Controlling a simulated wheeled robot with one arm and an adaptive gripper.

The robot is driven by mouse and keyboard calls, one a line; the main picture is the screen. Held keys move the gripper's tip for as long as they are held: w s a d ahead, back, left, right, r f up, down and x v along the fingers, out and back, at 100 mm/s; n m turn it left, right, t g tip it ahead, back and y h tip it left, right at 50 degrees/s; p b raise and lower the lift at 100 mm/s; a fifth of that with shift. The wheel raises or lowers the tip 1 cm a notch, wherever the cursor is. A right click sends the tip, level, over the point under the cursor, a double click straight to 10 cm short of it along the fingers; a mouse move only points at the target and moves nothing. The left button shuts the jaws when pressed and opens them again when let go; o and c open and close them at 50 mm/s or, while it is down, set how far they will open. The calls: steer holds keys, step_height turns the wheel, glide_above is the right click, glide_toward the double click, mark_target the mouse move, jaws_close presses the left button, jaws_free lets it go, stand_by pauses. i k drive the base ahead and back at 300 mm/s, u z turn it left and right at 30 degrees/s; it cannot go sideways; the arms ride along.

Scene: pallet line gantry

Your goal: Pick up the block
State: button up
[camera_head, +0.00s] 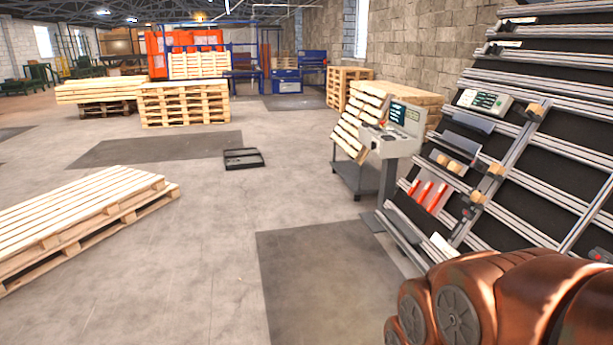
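Several small wooden blocks show on the slanted rack at the right. One block (535,110) sits high near a rail, another block (496,170) sits lower, and one more block (477,197) lies below it. A pair of light wooden pieces (448,163) rests in a slot further left. I cannot tell which block is meant. My gripper is not in view; only a copper-brown part of my arm shows at the bottom right, hiding the rack's lower corner.
The slanted rack (545,165) fills the right side. A grey control console (394,145) stands beside it. Pallets lie at the left (80,215) and are stacked further back (184,105). A flat black item (243,158) lies on the floor.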

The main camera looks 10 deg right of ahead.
mark_target(496, 167)
steer(key=i, duration=1.9)
steer(key=z, duration=2.15)
steer(key=i, duration=1.9)
steer(key=u, duration=2.65)
